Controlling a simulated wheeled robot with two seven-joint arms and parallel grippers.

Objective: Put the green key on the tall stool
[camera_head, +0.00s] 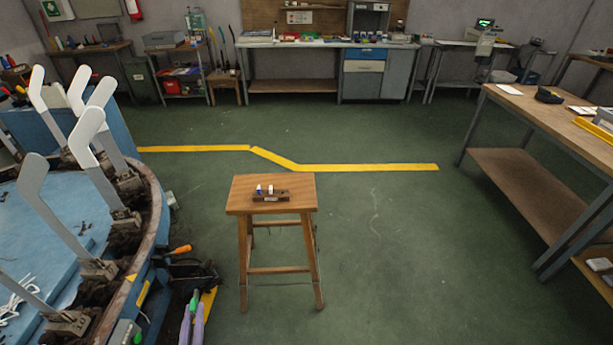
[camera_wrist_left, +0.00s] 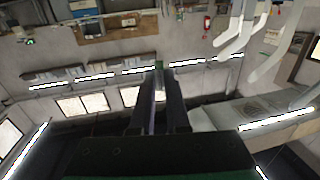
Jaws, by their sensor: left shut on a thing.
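The tall stool (camera_head: 240,200) stands on the green floor near the middle of the head view, with a square wooden seat. A small dark wooden holder (camera_head: 271,197) with white and blue pieces sits on the seat. My left gripper (camera_head: 193,308) is low in the head view, left of and nearer than the stool. It is shut on the green key (camera_head: 194,301), of which only a small green part shows at the fingertips. The green key also shows between the fingertips in the left wrist view (camera_wrist_left: 158,64). My right gripper is not in view.
A round blue machine (camera_head: 100,225) with several upright white sock boards (camera_head: 90,130) fills the left side, with an orange-handled tool (camera_head: 182,249) at its edge. A workbench (camera_head: 560,118) stands at the right. Floor (camera_head: 400,250) right of the stool is clear.

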